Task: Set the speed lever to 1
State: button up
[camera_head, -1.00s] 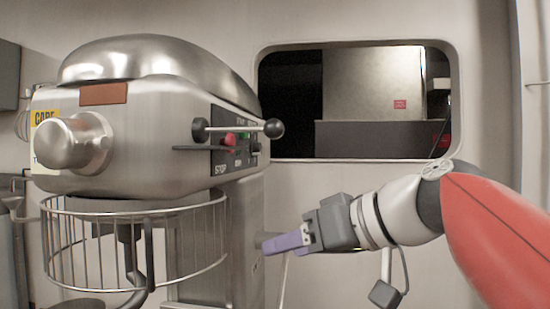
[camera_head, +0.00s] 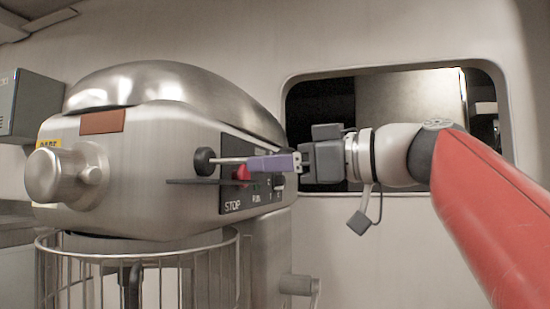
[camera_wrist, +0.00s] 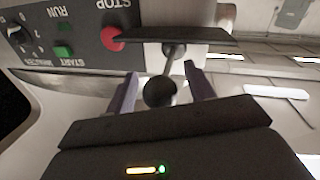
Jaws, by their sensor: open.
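The speed lever is a thin metal rod (camera_head: 232,161) on the side of the steel mixer (camera_head: 150,135), with a round black knob (camera_head: 205,161) at its left end. In the wrist view its other black ball end (camera_wrist: 160,92) lies between my purple fingers. That ball is hidden in the head view by my gripper (camera_head: 272,163). My gripper is open, with a finger on each side of the ball and small gaps visible. The numbered speed scale cannot be made out beside the lever.
A dark flat plate (camera_wrist: 165,38) juts out just beyond the ball. The control panel has a red stop button (camera_wrist: 112,38), a green start button (camera_wrist: 64,51) and a black dial (camera_wrist: 22,36). A wire bowl guard (camera_head: 205,270) is below. A window (camera_head: 320,105) is behind my arm.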

jog(key=shift+w+a, duration=0.1)
jog(key=shift+a, duration=0.1)
grip_shut()
dwell(0.3)
